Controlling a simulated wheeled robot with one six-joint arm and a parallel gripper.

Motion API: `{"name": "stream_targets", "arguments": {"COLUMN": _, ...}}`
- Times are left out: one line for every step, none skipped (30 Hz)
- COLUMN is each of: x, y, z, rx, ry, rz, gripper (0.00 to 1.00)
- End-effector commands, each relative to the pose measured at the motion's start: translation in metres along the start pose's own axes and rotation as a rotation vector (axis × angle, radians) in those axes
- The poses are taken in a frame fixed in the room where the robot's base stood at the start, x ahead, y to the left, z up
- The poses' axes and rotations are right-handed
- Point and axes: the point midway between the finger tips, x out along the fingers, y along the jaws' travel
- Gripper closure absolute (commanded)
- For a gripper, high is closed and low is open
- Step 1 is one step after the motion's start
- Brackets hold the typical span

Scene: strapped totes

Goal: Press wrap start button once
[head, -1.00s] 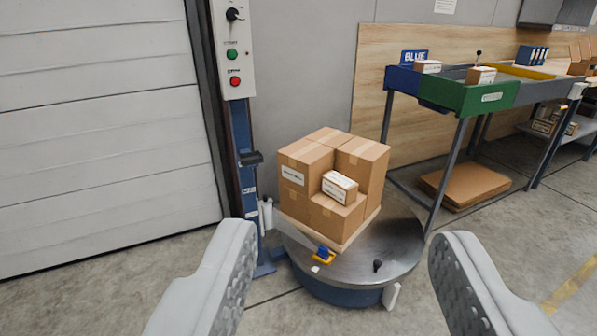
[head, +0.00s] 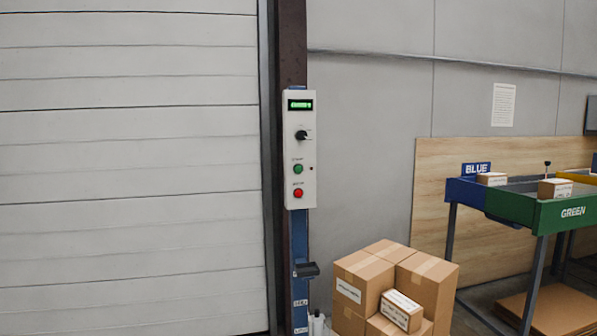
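A pale control panel (head: 300,150) is mounted on a post beside the large white door. It has a lit green display (head: 300,104) at the top and a black rotary knob (head: 301,135) below it. Under the knob are a green button (head: 298,169) and, lower, a red button (head: 298,193). The small labels above the buttons are too blurred to read surely. My gripper is out of the picture now, and nothing touches the panel.
Stacked cartons (head: 430,282) stand at the lower right of the post; their turntable is out of view. A blue bin (head: 464,189) and a green bin (head: 563,214) are on a stand at right. A ribbed white door (head: 130,170) fills the left. The space before the panel looks clear.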

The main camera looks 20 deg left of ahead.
Motion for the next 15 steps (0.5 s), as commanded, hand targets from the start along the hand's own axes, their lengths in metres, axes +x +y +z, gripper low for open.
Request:
{"name": "stream_targets", "arguments": {"x": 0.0, "y": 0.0, "z": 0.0, "rx": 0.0, "ry": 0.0, "rz": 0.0, "gripper": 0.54}}
{"name": "stream_targets", "arguments": {"x": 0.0, "y": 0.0, "z": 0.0, "rx": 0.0, "ry": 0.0, "rz": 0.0, "gripper": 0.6}}
{"name": "stream_targets", "arguments": {"x": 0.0, "y": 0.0, "z": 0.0, "rx": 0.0, "ry": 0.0, "rz": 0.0, "gripper": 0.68}}
{"name": "stream_targets", "arguments": {"x": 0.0, "y": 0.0, "z": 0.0, "rx": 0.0, "ry": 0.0, "rz": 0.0, "gripper": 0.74}}
{"name": "stream_targets", "arguments": {"x": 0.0, "y": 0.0, "z": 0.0, "rx": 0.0, "ry": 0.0, "rz": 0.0, "gripper": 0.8}}
{"name": "stream_targets", "arguments": {"x": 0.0, "y": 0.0, "z": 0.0, "rx": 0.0, "ry": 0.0, "rz": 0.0, "gripper": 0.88}}
{"name": "stream_targets", "arguments": {"x": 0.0, "y": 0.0, "z": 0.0, "rx": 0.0, "ry": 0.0, "rz": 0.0, "gripper": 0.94}}
{"name": "stream_targets", "arguments": {"x": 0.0, "y": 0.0, "z": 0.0, "rx": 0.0, "ry": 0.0, "rz": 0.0, "gripper": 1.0}}
{"name": "stream_targets", "arguments": {"x": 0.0, "y": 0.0, "z": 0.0, "rx": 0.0, "ry": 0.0, "rz": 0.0, "gripper": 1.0}}
{"name": "stream_targets", "arguments": {"x": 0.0, "y": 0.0, "z": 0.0, "rx": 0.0, "ry": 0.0, "rz": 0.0, "gripper": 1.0}}
{"name": "stream_targets", "arguments": {"x": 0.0, "y": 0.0, "z": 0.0, "rx": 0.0, "ry": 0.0, "rz": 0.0, "gripper": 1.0}}
{"name": "stream_targets", "arguments": {"x": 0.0, "y": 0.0, "z": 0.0, "rx": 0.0, "ry": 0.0, "rz": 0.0, "gripper": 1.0}}
{"name": "stream_targets", "arguments": {"x": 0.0, "y": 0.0, "z": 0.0, "rx": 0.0, "ry": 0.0, "rz": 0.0, "gripper": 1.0}}
{"name": "stream_targets", "arguments": {"x": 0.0, "y": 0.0, "z": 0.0, "rx": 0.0, "ry": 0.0, "rz": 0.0, "gripper": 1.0}}
{"name": "stream_targets", "arguments": {"x": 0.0, "y": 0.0, "z": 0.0, "rx": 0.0, "ry": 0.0, "rz": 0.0, "gripper": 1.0}}
